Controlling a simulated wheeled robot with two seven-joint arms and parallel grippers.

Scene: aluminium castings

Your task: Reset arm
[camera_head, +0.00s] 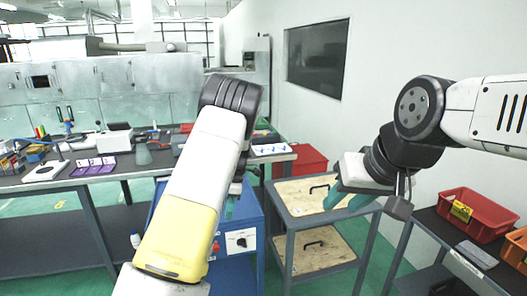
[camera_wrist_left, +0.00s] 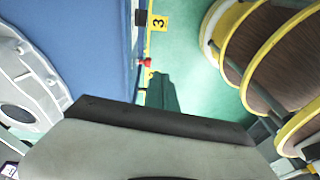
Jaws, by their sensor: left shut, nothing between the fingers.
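My left arm reaches up from the bottom of the head view and folds down at a black joint. My left gripper (camera_head: 230,205) shows only partly behind that arm, beside a blue cabinet (camera_head: 243,262); it is shut and empty. My right arm comes in from the right. My right gripper (camera_head: 347,198) hangs down over a grey two-shelf cart (camera_head: 322,222), and its finger gap cannot be made out.
A long workbench (camera_head: 75,182) with tools and small parts stands at the left. The left wrist view shows a pale round metal part (camera_wrist_left: 28,80), green floor (camera_wrist_left: 190,60) and yellow-rimmed brown rolls (camera_wrist_left: 262,60).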

